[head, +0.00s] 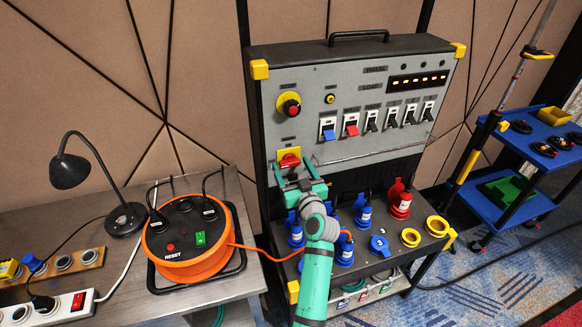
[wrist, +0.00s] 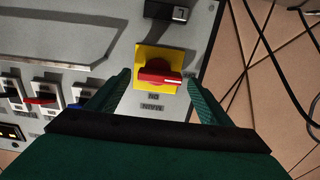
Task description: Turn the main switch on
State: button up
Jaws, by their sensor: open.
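The main switch is a red rotary knob (head: 289,159) on a square yellow plate, at the lower left of the grey panel. In the wrist view the knob (wrist: 159,77) lies crosswise, with a pale mark at its right end. Small printed labels show near the plate, too small to read surely. My gripper (head: 297,176) is open just in front of and below the switch. In the wrist view its two fingers (wrist: 158,88) stand either side of the yellow plate, with the knob between them in the picture. I see no contact with the knob.
A red emergency button (head: 291,106) on a yellow ring sits above the switch. Several breaker levers (head: 350,128) are to its right. Blue and red plugs (head: 401,204) stand on the ledge below. An orange cable reel (head: 190,240) stands on the left table.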

jog(key=shift+w, duration=0.35)
jog(key=shift+a, duration=0.1)
jog(key=c, duration=1)
jog(key=shift+c, duration=0.2)
